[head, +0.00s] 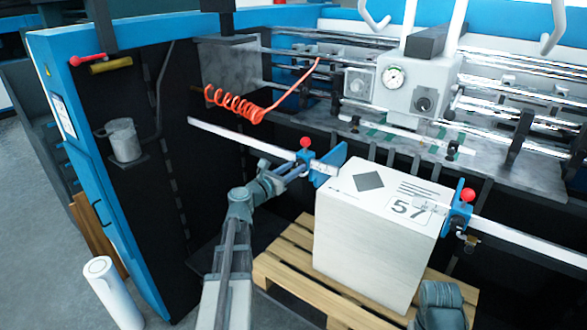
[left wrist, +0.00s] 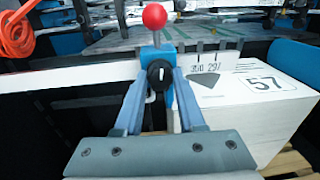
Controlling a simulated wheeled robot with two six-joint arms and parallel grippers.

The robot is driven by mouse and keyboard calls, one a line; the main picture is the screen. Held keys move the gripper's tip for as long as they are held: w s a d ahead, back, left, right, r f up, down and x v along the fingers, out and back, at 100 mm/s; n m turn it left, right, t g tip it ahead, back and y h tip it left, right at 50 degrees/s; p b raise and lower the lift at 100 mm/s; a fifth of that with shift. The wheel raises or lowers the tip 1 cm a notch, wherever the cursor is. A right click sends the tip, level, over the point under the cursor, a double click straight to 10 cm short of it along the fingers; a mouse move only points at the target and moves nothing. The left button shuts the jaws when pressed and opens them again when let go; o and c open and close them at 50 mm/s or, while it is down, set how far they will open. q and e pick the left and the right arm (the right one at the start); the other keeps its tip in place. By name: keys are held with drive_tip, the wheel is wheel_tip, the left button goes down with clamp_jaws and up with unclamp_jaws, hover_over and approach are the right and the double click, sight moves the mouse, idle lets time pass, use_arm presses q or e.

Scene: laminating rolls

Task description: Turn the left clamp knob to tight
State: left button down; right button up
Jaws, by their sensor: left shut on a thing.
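The left clamp is a blue block (left wrist: 156,55) with a red ball on top (left wrist: 154,16), on a pale rail. In the head view its red ball (head: 305,142) shows left of the paper stack. The black clamp knob (left wrist: 159,76) faces the left wrist camera and has a small white mark. My left gripper (head: 298,171) reaches it from the front, and in the left wrist view its two fingers sit on either side of the knob, shut on it. The knob is hidden by the gripper in the head view.
A white stack marked 57 (head: 365,240) stands on a wooden pallet (head: 282,268) just right of the clamp. A second blue clamp with a red ball (head: 468,195) is at the stack's right. A coiled orange hose (head: 240,105) hangs above left. A white roll (head: 112,290) stands lower left.

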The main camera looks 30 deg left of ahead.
use_arm(q)
drive_tip(key=m, duration=0.4)
drive_tip(key=shift+d, duration=0.1)
drive_tip(key=m, duration=0.4)
drive_tip(key=shift+p, duration=0.4)
drive_tip(key=shift+d+m+y, duration=0.15)
drive_tip(key=shift+m+y, duration=0.35)
drive_tip(key=shift+m, duration=3.3)
drive_tip(key=c, duration=0.5)
unclamp_jaws()
drive_tip(key=shift+s, duration=0.1)
